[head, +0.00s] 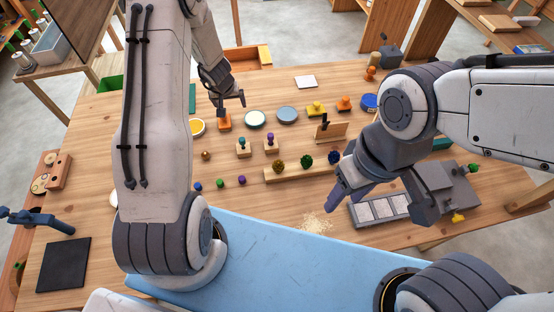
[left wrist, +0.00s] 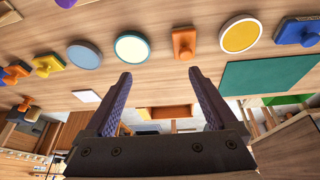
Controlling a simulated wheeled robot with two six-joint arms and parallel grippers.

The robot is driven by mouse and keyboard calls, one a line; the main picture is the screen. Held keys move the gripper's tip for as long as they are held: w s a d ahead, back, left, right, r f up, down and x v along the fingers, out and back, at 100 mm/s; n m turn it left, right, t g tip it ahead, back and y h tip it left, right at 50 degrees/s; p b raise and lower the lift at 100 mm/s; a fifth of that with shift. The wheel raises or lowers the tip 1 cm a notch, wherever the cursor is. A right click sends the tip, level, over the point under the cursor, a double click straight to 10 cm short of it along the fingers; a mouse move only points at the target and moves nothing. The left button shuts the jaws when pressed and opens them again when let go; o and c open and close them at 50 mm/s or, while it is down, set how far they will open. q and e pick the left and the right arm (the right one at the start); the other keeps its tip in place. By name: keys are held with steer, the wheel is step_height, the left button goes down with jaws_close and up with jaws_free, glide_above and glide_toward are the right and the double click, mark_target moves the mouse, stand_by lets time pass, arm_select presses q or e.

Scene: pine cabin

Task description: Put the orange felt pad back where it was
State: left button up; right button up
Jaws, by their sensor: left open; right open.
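A round pad with an amber-yellow face and pale rim (head: 197,127) lies on the table left of my left gripper, partly hidden by my arm; it shows whole in the left wrist view (left wrist: 240,36). It is the nearest match to an orange pad; no plainly orange round pad shows. An orange block with a knob (left wrist: 184,42) lies beside it, also below my left gripper in the head view (head: 225,123). My left gripper (head: 231,101) is open and empty above the table. My right gripper (head: 346,196) is open near the table's front, its fingers partly overlapping.
Stamps, a wooden rail (head: 290,172) and a grey tray (head: 362,215) stand further right. Pale crumbs (head: 316,222) lie near the front. A green sheet (left wrist: 268,77) lies beside the amber-yellow pad.

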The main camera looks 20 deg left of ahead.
arm_select(q)
steer(key=s+d+r+m+h, duration=0.1)
steer(key=d+r+m, duration=0.1)
steer(key=d+r, duration=0.35)
steer(key=s+d+r+m+h, duration=0.1)
steer(key=d+r, duration=0.2)
steer(key=d, duration=0.6)
steer(key=s+d+r+m+g+h, duration=0.2)
steer(key=s+d+r+m, duration=0.2)
steer(key=s+d+r, duration=0.5)
steer(key=s+d+r+m+g+y, duration=0.1)
steer(key=s+d+r+m, duration=0.1)
steer(key=s, duration=0.9)
steer(key=s+d+r+m+g, duration=0.1)
steer(key=s+d+r+m, duration=0.1)
steer(key=s, duration=1)
steer(key=shift+s+r+m+y, duration=0.15)
steer(key=shift+m+y, duration=0.15)
steer(key=shift+y, duration=0.1)
